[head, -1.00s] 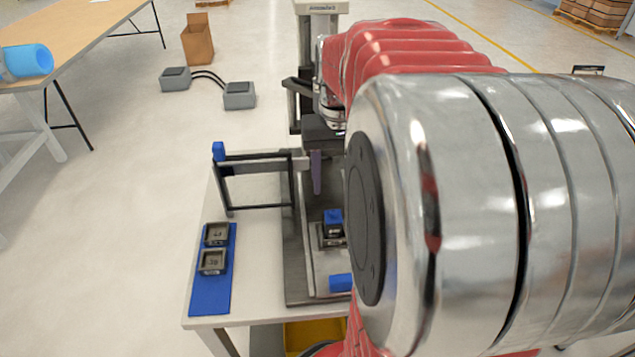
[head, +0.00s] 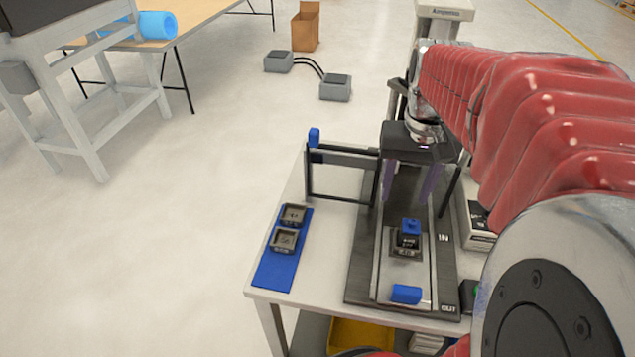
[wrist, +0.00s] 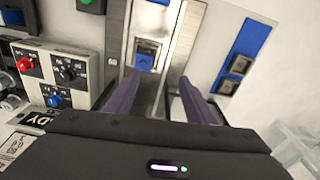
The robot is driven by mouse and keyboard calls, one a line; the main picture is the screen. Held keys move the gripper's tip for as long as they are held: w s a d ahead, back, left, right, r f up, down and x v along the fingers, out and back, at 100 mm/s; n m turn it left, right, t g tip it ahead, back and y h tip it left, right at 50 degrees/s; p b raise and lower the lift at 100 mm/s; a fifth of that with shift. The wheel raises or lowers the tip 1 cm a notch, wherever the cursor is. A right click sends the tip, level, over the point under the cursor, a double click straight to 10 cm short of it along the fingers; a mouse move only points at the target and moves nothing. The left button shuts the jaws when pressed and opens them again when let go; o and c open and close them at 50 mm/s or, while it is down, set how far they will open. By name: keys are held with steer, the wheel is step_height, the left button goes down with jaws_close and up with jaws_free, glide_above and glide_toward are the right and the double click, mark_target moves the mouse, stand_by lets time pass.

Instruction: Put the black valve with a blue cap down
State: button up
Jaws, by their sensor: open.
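The black valve with a blue cap (head: 409,241) stands upright in a square grey holder (head: 399,252) on the long grey track plate (head: 365,270). In the wrist view, its blue cap (wrist: 145,62) shows beyond my fingertips, between them. My gripper (head: 409,195) is open, with two purple fingers pointing down. It is behind and above the valve in the head view, apart from it, and nothing is between the fingers. My fingers also show spread apart in the wrist view (wrist: 158,85).
A blue mat (head: 275,270) with two square holders lies to the left. A black frame (head: 340,155) with a blue knob stands at the track's left side. A blue block (head: 406,293) lies at the near end, marked OUT. A button panel (wrist: 62,75) shows in the wrist view.

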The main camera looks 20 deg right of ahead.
steer(key=s+a+n+t, duration=0.2)
steer(key=a+n, duration=0.1)
steer(key=a, duration=0.6)
steer(key=s+a+n+t, duration=0.2)
steer(key=a+t, duration=0.1)
steer(key=a, duration=0.7)
steer(key=shift+s+f+n, duration=0.25)
steer(key=shift+n, duration=0.15)
steer(key=shift+a, duration=0.1)
steer(key=shift+c, duration=0.4)
